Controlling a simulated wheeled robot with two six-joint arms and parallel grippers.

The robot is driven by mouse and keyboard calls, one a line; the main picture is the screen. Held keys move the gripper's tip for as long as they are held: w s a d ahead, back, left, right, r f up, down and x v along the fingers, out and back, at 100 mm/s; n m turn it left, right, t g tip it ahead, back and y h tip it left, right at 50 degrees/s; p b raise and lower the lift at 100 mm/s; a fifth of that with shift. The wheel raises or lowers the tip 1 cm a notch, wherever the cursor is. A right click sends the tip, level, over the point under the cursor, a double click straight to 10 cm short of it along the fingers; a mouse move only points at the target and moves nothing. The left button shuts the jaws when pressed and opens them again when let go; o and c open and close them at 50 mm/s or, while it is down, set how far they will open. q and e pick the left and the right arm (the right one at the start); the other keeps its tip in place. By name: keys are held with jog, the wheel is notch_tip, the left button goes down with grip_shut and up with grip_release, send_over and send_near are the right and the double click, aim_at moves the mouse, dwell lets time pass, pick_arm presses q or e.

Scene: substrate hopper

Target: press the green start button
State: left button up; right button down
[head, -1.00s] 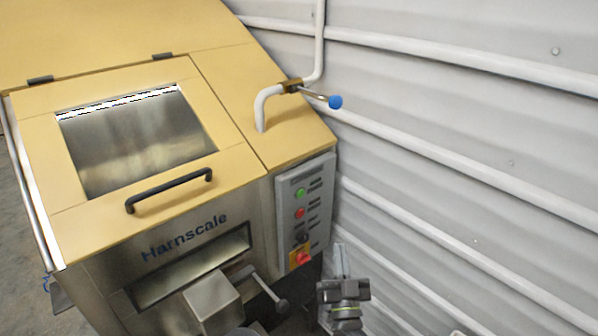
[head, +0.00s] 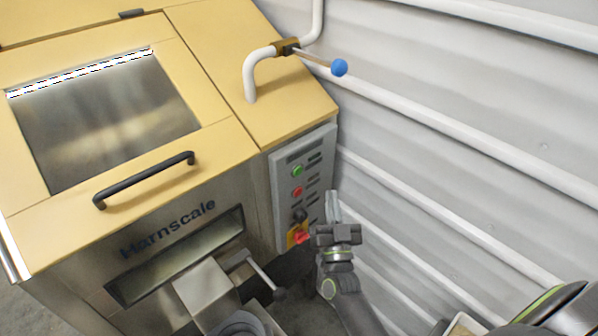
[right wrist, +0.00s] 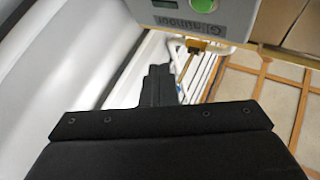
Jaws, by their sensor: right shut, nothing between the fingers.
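The green start button (head: 297,170) is the top button on the grey control panel (head: 313,168), on the right side of the hopper's front. A red button (head: 297,191) sits below it. My right gripper (head: 333,204) is shut and empty, its fingertips pointing up in the head view. It appears beside the panel's right edge, lower than the green button and apart from it in the picture. My left gripper is not in view.
A black knob (head: 299,215) and a red emergency stop (head: 301,237) on yellow sit lower on the panel. A lever with a blue ball (head: 339,67) juts out above. A white corrugated wall (head: 480,130) stands close on the right.

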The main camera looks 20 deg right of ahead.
jog(key=b, duration=0.2)
send_near(299, 172)
jog(key=w+d+r, duration=0.3)
jog(key=d+r, duration=0.1)
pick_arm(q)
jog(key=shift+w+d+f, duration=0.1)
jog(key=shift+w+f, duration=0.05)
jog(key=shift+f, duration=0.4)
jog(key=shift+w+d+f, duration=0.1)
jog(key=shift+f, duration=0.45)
pick_arm(e)
jog(key=shift+w+a+f, duration=0.15)
jog(key=shift+w+a, duration=0.2)
jog(key=shift+w, duration=0.25)
jog(key=shift+w+a, duration=0.15)
jog(key=shift+w, duration=0.25)
